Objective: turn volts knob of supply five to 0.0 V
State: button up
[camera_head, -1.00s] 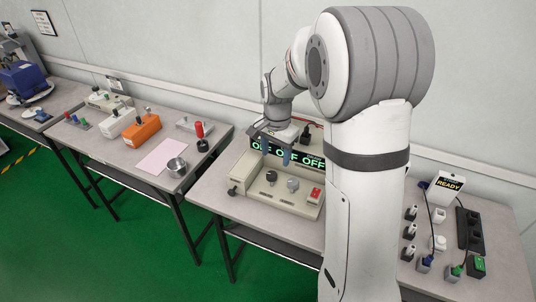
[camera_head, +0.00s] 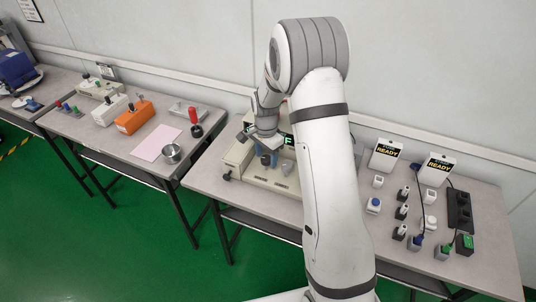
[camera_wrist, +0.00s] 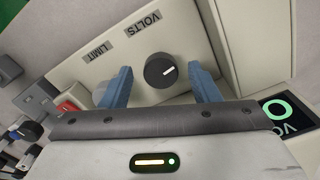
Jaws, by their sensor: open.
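The supply (camera_head: 236,158) is a beige box on the middle table, partly hidden by my arm. Its volts knob (camera_wrist: 158,69) is round and black with a white mark, under the printed VOLTS label (camera_wrist: 143,24) in the wrist view. The mark points right and slightly up in that picture. My gripper (camera_wrist: 160,80) is open, its blue fingers on either side of the knob with a visible gap at each side. In the head view my gripper (camera_head: 266,152) is low over the supply's front panel.
A LIMIT label (camera_wrist: 100,51) and a red switch (camera_wrist: 68,106) lie left of the knob. A grey knob (camera_head: 286,169) stands near my gripper. Two READY testers (camera_head: 386,155) and several plugs stand at the right. An orange box (camera_head: 133,118) is on the left table.

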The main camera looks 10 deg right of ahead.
jog(key=shift+c, duration=0.4)
jog(key=c, duration=0.9)
jog(key=shift+d, duration=0.2)
jog(key=shift+a, duration=0.15)
